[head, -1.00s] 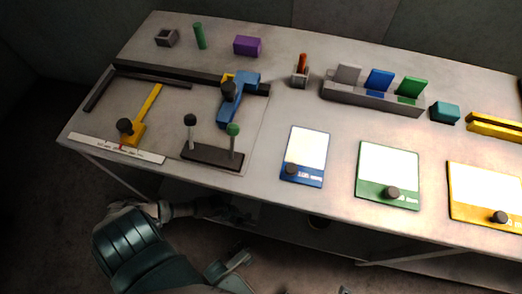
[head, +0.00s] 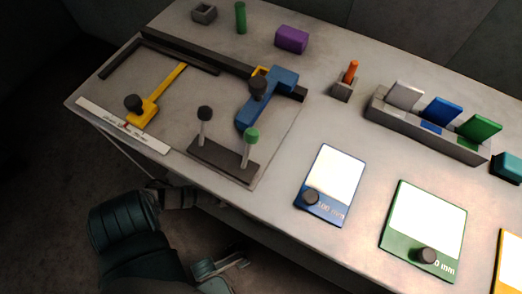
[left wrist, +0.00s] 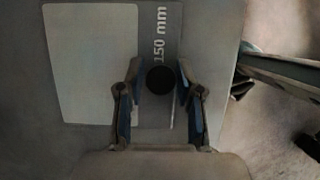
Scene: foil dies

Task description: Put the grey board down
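The grey board (left wrist: 158,112) shows in the left wrist view, with a pale panel, a "150 mm" label and a round black knob (left wrist: 160,79). My left gripper (left wrist: 160,78) has a finger on each side of the knob and appears shut on it. The grey board is not seen in the head view, where my left forearm passes below the tabletop edge and the hand is hidden. Whether the board touches the dim grey surface (left wrist: 215,60) around it cannot be told. My right gripper is not identifiable.
On the table, the blue board (head: 330,185), green board (head: 425,230) and partly cut-off yellow board (head: 510,265) lie flat. A rack (head: 425,128) holds several coloured plates. The grey surface ends at right in the wrist view.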

